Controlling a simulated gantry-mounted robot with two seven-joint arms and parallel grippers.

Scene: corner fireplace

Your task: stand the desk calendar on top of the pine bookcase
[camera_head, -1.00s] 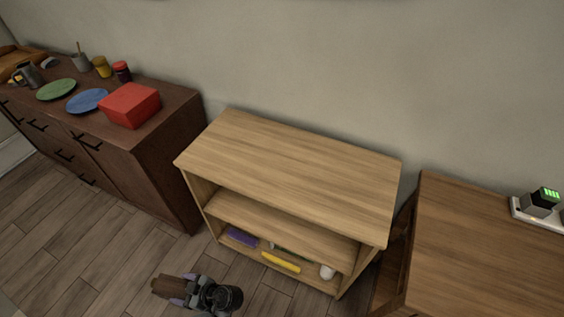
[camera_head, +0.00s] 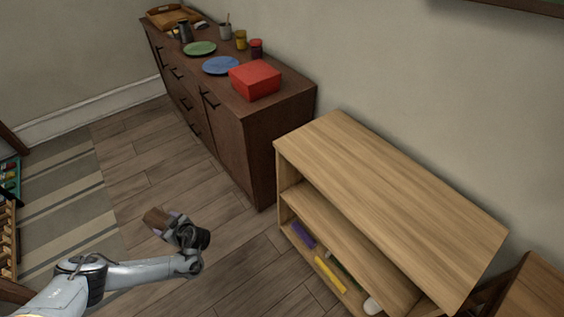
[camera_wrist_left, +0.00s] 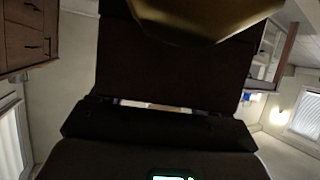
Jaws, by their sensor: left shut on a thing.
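The pine bookcase (camera_head: 385,200) stands against the wall at the right in the head view. Its light wooden top is bare. My left gripper (camera_head: 172,226) is over the floor, to the left of the bookcase and apart from it. It is shut on a small brown thing, which looks like the desk calendar (camera_head: 156,217). In the left wrist view a dark brown panel, apparently the calendar (camera_wrist_left: 175,70), fills the middle and hides the fingertips. My right gripper does not show.
A dark sideboard (camera_head: 262,150) left of the bookcase carries a red box (camera_head: 255,80), a blue plate (camera_head: 221,65) and a green plate (camera_head: 200,48). Bookcase shelves hold a purple item (camera_head: 303,235) and a yellow one (camera_head: 330,275). Open floor lies around the gripper.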

